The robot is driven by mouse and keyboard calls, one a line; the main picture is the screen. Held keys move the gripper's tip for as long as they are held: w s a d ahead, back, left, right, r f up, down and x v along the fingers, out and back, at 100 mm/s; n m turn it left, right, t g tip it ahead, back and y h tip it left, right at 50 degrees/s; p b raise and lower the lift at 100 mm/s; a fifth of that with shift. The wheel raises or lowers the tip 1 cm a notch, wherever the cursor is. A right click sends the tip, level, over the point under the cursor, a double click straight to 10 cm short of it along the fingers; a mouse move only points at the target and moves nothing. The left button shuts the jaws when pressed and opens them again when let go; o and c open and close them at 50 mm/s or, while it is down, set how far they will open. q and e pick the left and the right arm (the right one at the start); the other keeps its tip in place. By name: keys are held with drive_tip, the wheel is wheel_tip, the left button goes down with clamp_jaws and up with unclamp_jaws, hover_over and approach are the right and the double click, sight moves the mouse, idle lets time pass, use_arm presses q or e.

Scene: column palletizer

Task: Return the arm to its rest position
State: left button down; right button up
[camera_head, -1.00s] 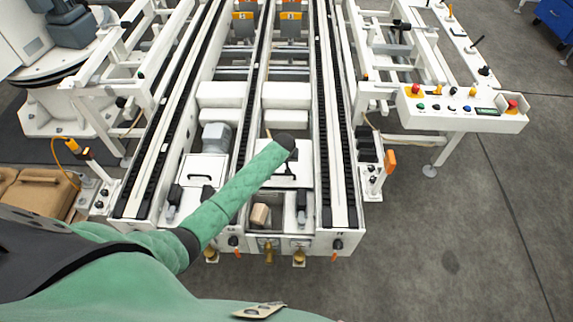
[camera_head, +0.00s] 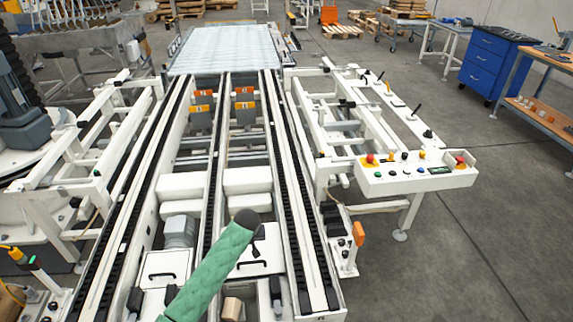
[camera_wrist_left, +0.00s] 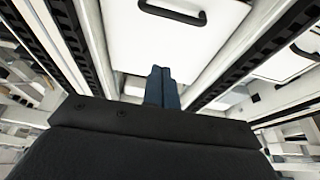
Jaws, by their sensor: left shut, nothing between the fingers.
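My left arm (camera_head: 212,272) comes in from the bottom in a green quilted sleeve with a dark end. It reaches over the white conveyor frame, near a white panel with a black handle (camera_head: 250,268). In the head view the gripper at its end is not distinct. In the left wrist view my left gripper (camera_wrist_left: 161,75) shows as two blue-grey fingers pressed together, empty. They point towards a white handled panel (camera_wrist_left: 190,40). My right arm and gripper are not in view.
Long black chain rails (camera_head: 300,210) run away to a roller bed (camera_head: 223,50). A small brown block (camera_head: 232,308) sits in the frame below the arm. A control box (camera_head: 415,172) stands at the right. Open grey floor (camera_head: 470,240) lies beyond it.

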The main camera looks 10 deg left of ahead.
use_arm(q)
drive_tip(key=shift+s, duration=0.1)
drive_tip(key=s+d+r+m+h, duration=0.1)
drive_tip(key=s+d, duration=0.1)
drive_tip(key=s, duration=0.8)
drive_tip(key=s+d+r+m, duration=0.1)
drive_tip(key=s+d+m, duration=0.1)
drive_tip(key=s, duration=0.9)
drive_tip(key=s+a+r+m, duration=0.1)
drive_tip(key=s+r, duration=0.4)
drive_tip(key=s, duration=0.5)
drive_tip(key=s+a+r+m, duration=0.1)
drive_tip(key=s+r, duration=0.4)
drive_tip(key=s, duration=0.5)
wheel_tip(320, 180, down, 24)
drive_tip(key=w+d+g, duration=0.1)
drive_tip(key=d, duration=0.2)
drive_tip(key=s+f, duration=0.3)
drive_tip(key=f, duration=0.6)
drive_tip(key=s+f+g, duration=0.1)
drive_tip(key=s+f, duration=0.2)
drive_tip(key=f, duration=0.7)
drive_tip(key=shift+d+h, duration=0.3)
drive_tip(key=shift+h, duration=0.1)
drive_tip(key=shift+s, duration=0.15)
drive_tip(key=shift+r, duration=0.1)
